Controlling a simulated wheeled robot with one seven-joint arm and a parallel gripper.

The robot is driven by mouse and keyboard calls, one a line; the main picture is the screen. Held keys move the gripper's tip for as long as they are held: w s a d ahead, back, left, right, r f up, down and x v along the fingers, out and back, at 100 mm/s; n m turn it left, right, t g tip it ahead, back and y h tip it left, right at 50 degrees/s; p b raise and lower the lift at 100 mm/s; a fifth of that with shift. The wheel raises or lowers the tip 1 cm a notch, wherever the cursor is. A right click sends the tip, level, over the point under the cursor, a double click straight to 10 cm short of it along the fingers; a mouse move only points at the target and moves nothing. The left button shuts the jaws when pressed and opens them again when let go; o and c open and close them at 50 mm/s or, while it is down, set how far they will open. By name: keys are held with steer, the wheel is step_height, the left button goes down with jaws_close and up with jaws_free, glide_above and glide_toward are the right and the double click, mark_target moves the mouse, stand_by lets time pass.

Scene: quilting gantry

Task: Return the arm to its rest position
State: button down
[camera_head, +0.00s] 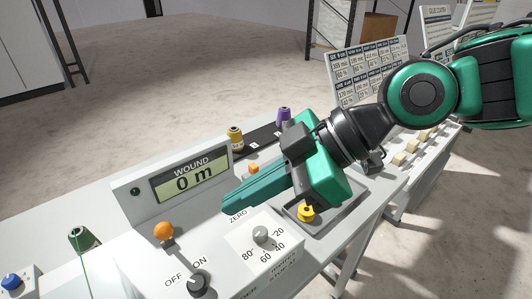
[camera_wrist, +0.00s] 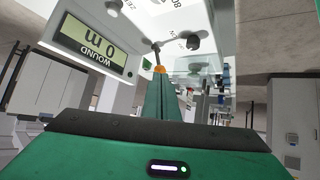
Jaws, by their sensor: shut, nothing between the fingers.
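My gripper (camera_head: 228,204) is green with long flat fingers. The fingers are pressed together and empty, reaching left over the panel of the winding machine (camera_head: 130,212). In the wrist view the gripper (camera_wrist: 158,72) points up the picture, toward an orange-tipped lever. My green and black arm comes in from the right edge of the head view, bent low over the machine. The fingertips show close to the ZERO label and the dial; whether they touch the panel cannot be told. The gripper body hides part of the panel behind it.
The display (camera_head: 192,179) reads "WOUND 0 m". An orange-knobbed lever (camera_head: 163,232), an OFF/ON knob (camera_head: 197,283) and a numbered dial (camera_head: 262,235) stand near the fingers. Yellow (camera_head: 235,138) and purple (camera_head: 284,116) spools stand behind. A printed chart board (camera_head: 369,69) stands near my arm.

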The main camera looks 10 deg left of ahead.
steer(key=w+d+f+m+t+h, duration=0.25)
steer(key=w+d+m, duration=0.2)
steer(key=d, duration=0.45)
steer(key=w+d+f+m+t+h, duration=0.1)
steer(key=w+d+f+m+h, duration=0.25)
steer(key=d, duration=0.55)
steer(key=w+d+f+m+t, duration=0.2)
steer(key=w+d+f+m, duration=0.1)
steer(key=w+d+m, duration=0.4)
steer(key=s+d+f+m+g+h, duration=0.1)
steer(key=s+d+m, duration=0.2)
steer(key=d, duration=0.5)
steer(key=s+d+f+m+h, duration=0.2)
steer(key=d+m, duration=0.1)
steer(key=d, duration=0.6)
steer(key=s+d+f+m+g, duration=0.1)
steer(key=s+d+m+g, duration=0.1)
steer(key=s+d+m, duration=0.5)
steer(key=s+d, duration=0.2)
steer(key=s, duration=0.1)
steer(key=shift+s+h, duration=0.2)
steer(key=shift+h, duration=0.2)
steer(key=shift+d+g, duration=0.15)
steer(key=shift+g, duration=0.1)
